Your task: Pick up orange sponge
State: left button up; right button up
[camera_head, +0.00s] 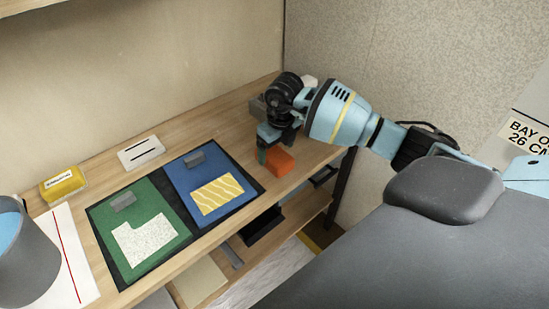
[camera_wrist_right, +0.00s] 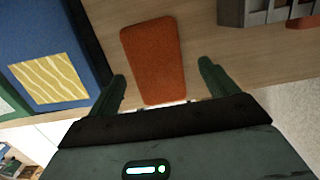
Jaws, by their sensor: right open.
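The orange sponge (camera_head: 279,161) is a small block lying on the wooden shelf, right of the blue panel, in the head view. In the right wrist view the sponge (camera_wrist_right: 154,58) lies ahead of and between the two green fingers. My right gripper (camera_head: 266,144) is over the shelf at the sponge, pointing down. It also shows in the right wrist view (camera_wrist_right: 163,87), open, with a finger on each side of the sponge's near end and a gap beside each. Whether the fingers touch the sponge cannot be seen. My left gripper is not in view.
A blue panel (camera_head: 229,168) and a green panel (camera_head: 178,242) lie on a black mat left of the sponge. A grey holder (camera_wrist_right: 262,12) stands close by on the right. A yellow box (camera_head: 62,184) and a grey bucket (camera_head: 25,262) are at far left. The shelf's front edge is near.

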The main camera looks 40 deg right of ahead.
aim_at(274, 153)
jog(key=shift+w+a+f, duration=0.1)
jog(key=shift+w+f, duration=0.05)
jog(key=shift+f, duration=0.75)
jog(key=shift+w+a+f, duration=0.1)
jog(key=shift+w+f, duration=0.05)
jog(key=shift+f, duration=0.75)
jog(key=c, duration=1)
jog(key=shift+c, duration=0.3)
jog(key=shift+r, duration=0.1)
jog(key=shift+r, duration=0.8)
jog(key=shift+s+a+r, duration=0.1)
jog(key=shift+s+r, duration=0.1)
jog(key=shift+r, duration=0.25)
jog(key=shift+s+a+r, duration=0.1)
jog(key=shift+s+r, duration=0.05)
jog(key=shift+r, duration=0.3)
jog(key=s+a+r, duration=0.1)
jog(key=s+a, duration=0.7)
jog(key=s, duration=0.5)
jog(key=shift+r, duration=0.25)
